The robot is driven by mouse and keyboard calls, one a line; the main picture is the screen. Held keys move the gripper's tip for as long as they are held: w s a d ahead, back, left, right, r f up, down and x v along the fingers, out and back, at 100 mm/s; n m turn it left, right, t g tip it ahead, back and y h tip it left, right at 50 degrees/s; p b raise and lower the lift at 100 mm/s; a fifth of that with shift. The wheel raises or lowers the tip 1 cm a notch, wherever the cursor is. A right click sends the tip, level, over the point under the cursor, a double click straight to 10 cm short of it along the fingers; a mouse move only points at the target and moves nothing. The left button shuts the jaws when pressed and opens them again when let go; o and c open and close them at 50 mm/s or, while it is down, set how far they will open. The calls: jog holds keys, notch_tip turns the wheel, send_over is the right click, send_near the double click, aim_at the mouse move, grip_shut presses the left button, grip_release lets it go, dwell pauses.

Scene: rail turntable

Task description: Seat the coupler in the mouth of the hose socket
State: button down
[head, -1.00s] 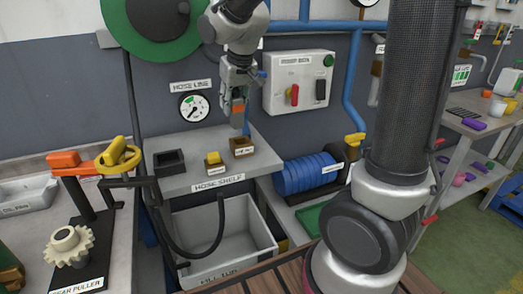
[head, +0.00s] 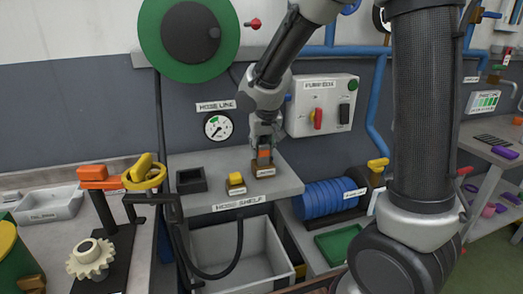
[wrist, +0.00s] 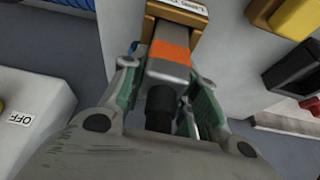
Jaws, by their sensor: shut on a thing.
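The coupler is a grey block with an orange band (head: 264,154). My gripper (head: 263,144) is shut on it and holds it over the shelf, pointing down. The hose socket is the small brown block with a white label (head: 264,171) on the shelf, directly below the coupler. In the wrist view the coupler (wrist: 168,60) sits between the green-padded fingers of my gripper (wrist: 167,82). Its far end overlaps the mouth of the brown socket (wrist: 149,28). The lower end is hidden, so I cannot tell how deep it goes in.
A yellow piece on a small block (head: 236,181) and a dark open block (head: 190,180) stand left of the socket on the hose shelf (head: 213,196). A switch box (head: 322,104) is on the wall behind, right. A grey tub (head: 236,255) stands below.

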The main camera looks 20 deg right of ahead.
jog(key=shift+f, duration=0.45)
jog(key=shift+f, duration=0.1)
jog(key=c, duration=1.1)
grip_release()
jog(key=shift+s+r, duration=0.1)
jog(key=shift+r, duration=0.3)
jog(key=v, duration=1.1)
jog(key=s+d, duration=0.4)
jog(key=s, duration=0.3)
jog(key=s+d+r, duration=0.1)
jog(key=s+d, duration=0.4)
jog(key=s, duration=0.3)
jog(key=s+d, duration=0.5)
jog(key=s, duration=0.3)
jog(key=shift+r, duration=0.2)
